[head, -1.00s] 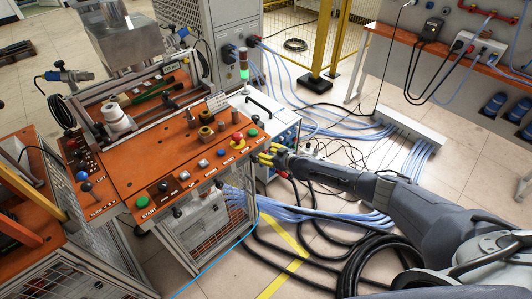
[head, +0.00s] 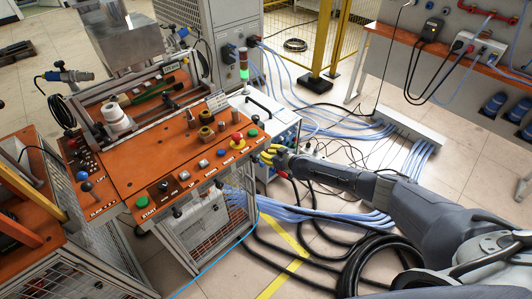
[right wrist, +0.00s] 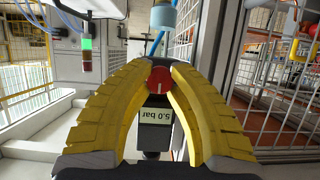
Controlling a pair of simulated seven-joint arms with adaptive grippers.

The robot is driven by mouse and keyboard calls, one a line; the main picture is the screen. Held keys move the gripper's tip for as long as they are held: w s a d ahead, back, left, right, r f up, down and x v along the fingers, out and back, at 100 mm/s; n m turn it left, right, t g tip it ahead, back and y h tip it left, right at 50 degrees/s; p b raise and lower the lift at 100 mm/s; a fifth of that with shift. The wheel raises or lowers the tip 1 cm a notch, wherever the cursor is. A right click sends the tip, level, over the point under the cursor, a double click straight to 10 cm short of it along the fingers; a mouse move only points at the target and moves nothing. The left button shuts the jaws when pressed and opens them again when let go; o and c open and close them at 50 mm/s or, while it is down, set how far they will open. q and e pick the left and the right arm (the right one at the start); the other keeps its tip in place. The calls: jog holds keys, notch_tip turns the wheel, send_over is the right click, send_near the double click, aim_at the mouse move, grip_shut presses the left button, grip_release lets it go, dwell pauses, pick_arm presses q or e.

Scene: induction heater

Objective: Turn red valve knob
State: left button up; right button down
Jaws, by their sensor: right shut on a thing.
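The red valve knob (right wrist: 159,80) shows in the right wrist view, between the tips of the two yellow fingers of my right gripper (right wrist: 159,72). The fingers curve inward and are shut on the knob. A white mark shows on the knob's face. Below it in that view is a display reading "5.0 bar" upside down (right wrist: 156,116). In the head view my right gripper (head: 268,154) is beside the right end of the orange control panel (head: 155,165). There the knob is hidden by the gripper. My left gripper is not in view.
The panel carries several buttons, including a red emergency stop (head: 237,137) and a green start button (head: 142,201). A signal tower (head: 243,65) stands behind. Black hoses (head: 360,262) and blue cables lie on the floor under my right arm. A wire mesh (right wrist: 280,90) is close on the right in the wrist view.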

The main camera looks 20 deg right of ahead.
jog(key=shift+f+m+g+y, duration=0.25)
jog(key=shift+m+y, duration=0.25)
jog(key=shift+m, duration=0.3)
jog(key=shift+s+m+g+y, duration=0.1)
jog(key=shift+m+g+y, duration=0.2)
jog(key=shift+m, duration=0.1)
jog(key=shift+s+f, duration=0.1)
dwell(0.4)
jog(key=c, duration=1.7)
grip_release()
jog(key=o, duration=0.6)
jog(key=shift+r, duration=0.2)
jog(key=shift+d, duration=0.1)
jog(key=v, duration=1.1)
jog(key=shift+s+d, duration=0.25)
jog(key=shift+d, duration=0.05)
